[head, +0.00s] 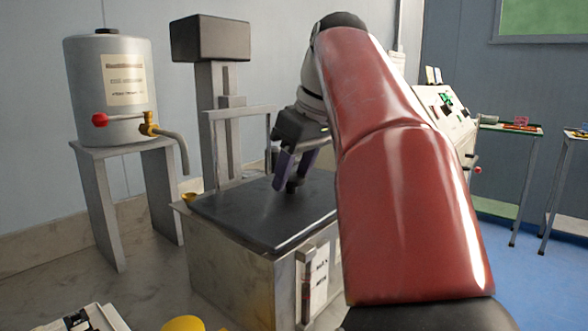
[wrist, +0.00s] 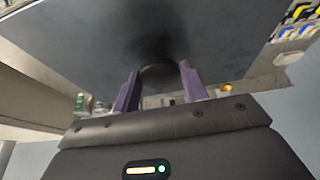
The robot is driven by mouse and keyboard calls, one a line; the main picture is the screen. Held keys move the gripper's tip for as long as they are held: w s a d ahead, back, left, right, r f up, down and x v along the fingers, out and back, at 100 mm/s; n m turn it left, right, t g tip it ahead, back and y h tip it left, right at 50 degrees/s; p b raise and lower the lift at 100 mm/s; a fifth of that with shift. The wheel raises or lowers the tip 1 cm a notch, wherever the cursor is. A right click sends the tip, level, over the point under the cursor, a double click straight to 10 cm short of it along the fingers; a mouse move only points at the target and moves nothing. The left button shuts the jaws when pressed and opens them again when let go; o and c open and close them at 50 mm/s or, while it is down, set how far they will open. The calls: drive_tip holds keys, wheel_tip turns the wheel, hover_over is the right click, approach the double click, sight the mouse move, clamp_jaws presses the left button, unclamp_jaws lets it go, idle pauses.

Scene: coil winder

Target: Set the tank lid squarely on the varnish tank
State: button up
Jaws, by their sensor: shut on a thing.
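The tank lid (head: 250,215) is a dark flat plate over the top of the grey metal varnish tank (head: 232,270). A strip of the tank's top shows along the lid's left edge. I cannot tell whether the lid rests fully on the rim or sits slightly above it. My gripper (head: 292,184) points down at the lid, its purple fingers shut on the lid's dark round knob. In the wrist view the lid (wrist: 100,40) fills the upper part, with the knob (wrist: 157,74) between the fingers. My red arm hides the tank's right side.
A silver drum (head: 110,90) with a red-handled tap stands on a metal stand (head: 92,190) at left. A dark-topped column (head: 210,40) rises behind the tank. A control panel (head: 445,110) and side tables stand at right. A yellow object (head: 183,323) is at the bottom.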

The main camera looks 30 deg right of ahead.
drive_tip(key=shift+f, duration=0.35)
drive_tip(key=o, duration=1.4)
drive_tip(key=p+v, duration=0.2)
drive_tip(key=v, duration=0.5)
drive_tip(key=shift+s+r, duration=0.1)
drive_tip(key=shift+r, duration=0.3)
